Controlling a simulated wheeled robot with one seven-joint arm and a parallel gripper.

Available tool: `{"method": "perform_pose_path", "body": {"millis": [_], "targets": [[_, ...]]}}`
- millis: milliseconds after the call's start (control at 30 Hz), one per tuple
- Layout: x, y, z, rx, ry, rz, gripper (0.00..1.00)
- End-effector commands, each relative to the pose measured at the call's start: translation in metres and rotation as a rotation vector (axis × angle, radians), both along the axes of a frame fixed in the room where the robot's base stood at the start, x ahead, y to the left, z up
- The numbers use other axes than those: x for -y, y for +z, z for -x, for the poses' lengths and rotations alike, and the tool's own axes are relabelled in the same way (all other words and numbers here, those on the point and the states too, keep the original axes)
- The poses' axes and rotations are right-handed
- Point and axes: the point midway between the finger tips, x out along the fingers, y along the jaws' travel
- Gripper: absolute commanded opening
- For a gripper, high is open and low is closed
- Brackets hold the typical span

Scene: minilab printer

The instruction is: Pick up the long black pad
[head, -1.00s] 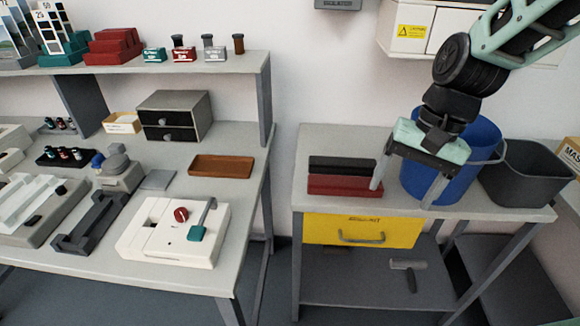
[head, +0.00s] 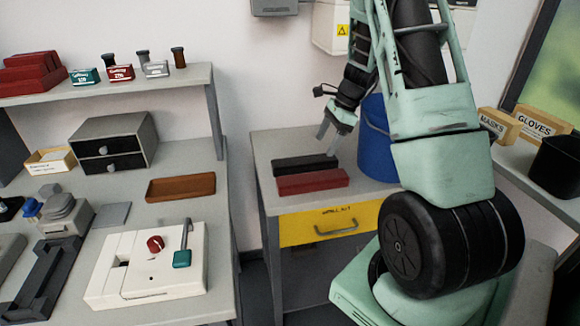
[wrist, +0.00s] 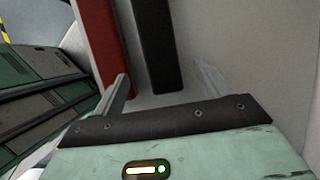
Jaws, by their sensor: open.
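The long black pad (head: 304,165) lies on the small grey table, behind a long red pad (head: 312,182) of similar size. In the wrist view the black pad (wrist: 157,45) runs away from the camera, with the red pad (wrist: 104,45) to its left. My gripper (head: 329,143) is open and empty, just above and beyond the right end of the black pad. In the wrist view its two fingers (wrist: 160,85) stand apart. The near end of the black pad shows between them, and the left finger overlaps the red pad's near end.
The small table (head: 262,150) has a yellow drawer front (head: 330,222). A blue bucket (head: 376,140) stands close to the right of my gripper. A white device (head: 140,275) and a brown tray (head: 180,187) are on the left table, across a gap.

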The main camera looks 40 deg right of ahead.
Motion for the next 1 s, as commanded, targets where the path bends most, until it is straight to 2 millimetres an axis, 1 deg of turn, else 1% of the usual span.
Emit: {"method": "perform_pose_path", "body": {"millis": [100, 333, 500, 600, 833, 867, 900, 967, 1000], "targets": [[-0.004, -0.012, -0.002, -0.001, 0.002, -0.001, 0.75], [-0.012, -0.029, -0.007, -0.001, 0.004, -0.001, 0.75], [-0.020, -0.053, -0.013, -0.003, 0.005, -0.002, 0.75], [-0.024, -0.063, -0.016, -0.001, 0.005, -0.001, 0.75], [-0.025, -0.065, -0.017, 0.001, 0.004, 0.001, 0.75], [-0.025, -0.065, -0.017, 0.001, 0.004, 0.001, 0.70], [-0.025, -0.065, -0.017, 0.001, 0.004, 0.001, 0.59], [-0.025, -0.065, -0.017, 0.002, 0.005, 0.001, 0.42], [-0.025, -0.065, -0.017, 0.002, 0.005, 0.001, 0.31]]}}
